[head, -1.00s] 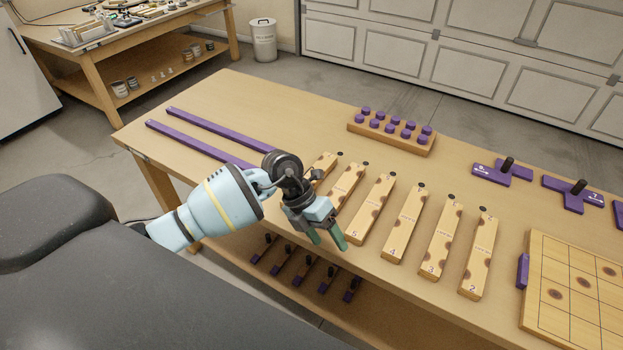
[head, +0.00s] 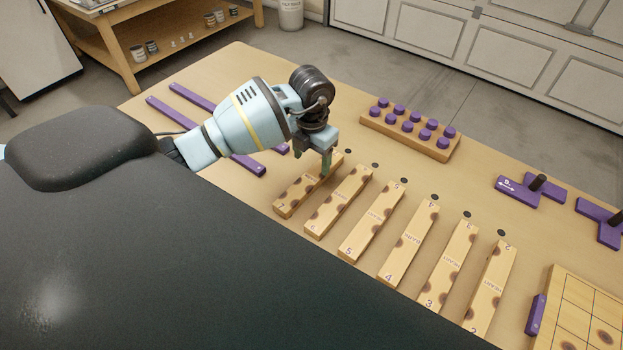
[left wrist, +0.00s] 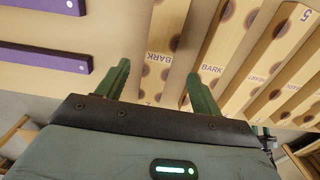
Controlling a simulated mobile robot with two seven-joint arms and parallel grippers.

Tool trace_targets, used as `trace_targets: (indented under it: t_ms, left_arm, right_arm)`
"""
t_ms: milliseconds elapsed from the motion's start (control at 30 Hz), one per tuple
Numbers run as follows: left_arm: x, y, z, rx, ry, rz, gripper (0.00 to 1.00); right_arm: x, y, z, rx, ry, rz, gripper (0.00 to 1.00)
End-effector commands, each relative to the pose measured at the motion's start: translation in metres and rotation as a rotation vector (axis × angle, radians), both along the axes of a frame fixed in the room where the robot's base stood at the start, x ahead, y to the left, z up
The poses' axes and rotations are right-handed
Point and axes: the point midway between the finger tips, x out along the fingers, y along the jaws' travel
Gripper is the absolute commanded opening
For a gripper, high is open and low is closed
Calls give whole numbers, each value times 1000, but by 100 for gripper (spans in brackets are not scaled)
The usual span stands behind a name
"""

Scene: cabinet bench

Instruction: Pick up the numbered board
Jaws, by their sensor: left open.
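Several light wooden boards with brown spots, numbers and printed words lie side by side on the bench. The board numbered 7 (head: 298,192) is leftmost, with boards 6 (head: 338,203) and 5 (head: 371,222) to its right. My left gripper (head: 326,166) is open and empty, fingers down at the far end of board 7. In the left wrist view, my left gripper (left wrist: 160,85) has its fingers apart, with a board marked BARK (left wrist: 158,68) showing between them. Whether the fingers touch it, I cannot tell. My right gripper is out of view.
Two purple bars (head: 185,120) lie left of the boards, partly behind my left arm. A wooden block with purple pegs (head: 410,135) stands behind the boards. Purple pieces with black pegs (head: 530,190) and a gridded wooden board (head: 580,320) are at the right.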

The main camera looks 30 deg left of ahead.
Motion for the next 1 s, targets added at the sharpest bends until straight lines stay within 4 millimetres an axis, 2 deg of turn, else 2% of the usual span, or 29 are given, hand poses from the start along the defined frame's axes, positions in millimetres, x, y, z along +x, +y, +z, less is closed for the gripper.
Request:
trace_targets:
  t_ms: [100,367,600,733,967,1000]
  left_arm:
    - [-1,0,-14,0,4,0,66]
    - [-1,0,-20,-1,1,0,66]
    - [-7,1,-49,-1,3,1,66]
    - [-6,1,-65,-2,2,0,66]
    - [-5,1,-68,0,-1,-1,66]
    - [-5,1,-68,0,-1,-1,64]
  right_arm:
    - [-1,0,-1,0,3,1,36]
    - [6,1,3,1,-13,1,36]
    - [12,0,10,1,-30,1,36]
    - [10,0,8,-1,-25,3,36]
    - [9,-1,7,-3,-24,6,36]
    - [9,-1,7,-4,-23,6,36]
